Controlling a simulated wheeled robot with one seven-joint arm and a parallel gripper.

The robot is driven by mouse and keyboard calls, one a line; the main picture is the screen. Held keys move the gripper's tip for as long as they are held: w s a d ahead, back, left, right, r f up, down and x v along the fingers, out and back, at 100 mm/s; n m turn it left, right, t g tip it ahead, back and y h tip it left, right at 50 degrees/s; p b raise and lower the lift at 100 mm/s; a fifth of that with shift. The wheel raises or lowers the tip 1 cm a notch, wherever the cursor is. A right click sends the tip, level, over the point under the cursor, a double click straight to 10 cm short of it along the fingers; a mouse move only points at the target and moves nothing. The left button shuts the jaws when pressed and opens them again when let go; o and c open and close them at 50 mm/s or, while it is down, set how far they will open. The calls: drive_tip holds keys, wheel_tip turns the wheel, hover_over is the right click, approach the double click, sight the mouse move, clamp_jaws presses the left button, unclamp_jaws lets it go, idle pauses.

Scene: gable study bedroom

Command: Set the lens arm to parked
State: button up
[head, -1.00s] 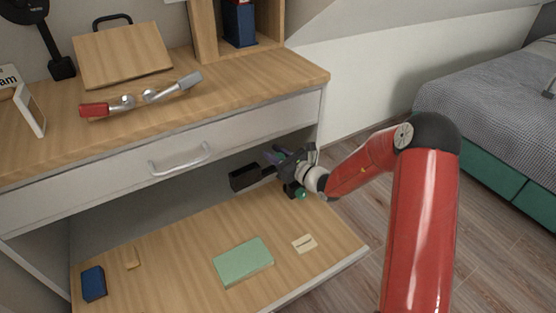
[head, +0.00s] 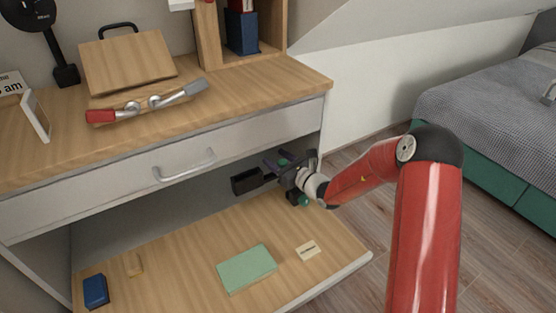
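No part is clearly marked as the lens arm. On the desk top, a low wooden base carries a red-ended lever (head: 101,116) and a grey-ended lever (head: 195,87), each with a round silver joint. Behind it at the far left stands a black stand with a round head (head: 30,12), cut off by the picture edge. I cannot tell which of these is the lens arm. My gripper (head: 264,172) is below the desk top's right end, above the lower board, away from both. A black block (head: 246,180) shows at its front. Its finger gap is too small and dark to read.
The desk's drawer front (head: 240,139) has a silver handle (head: 184,166). The lower board (head: 190,246) carries a green book (head: 246,268), a blue item (head: 95,291) and small pieces. A wooden panel (head: 128,62) and shelf (head: 270,48) stand behind. A bed (head: 490,120) is at right.

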drive_tip(key=shift+d, duration=0.1)
drive_tip(key=v, duration=0.7)
drive_tip(key=shift+s+d, duration=0.2)
drive_tip(key=shift+s, duration=0.1)
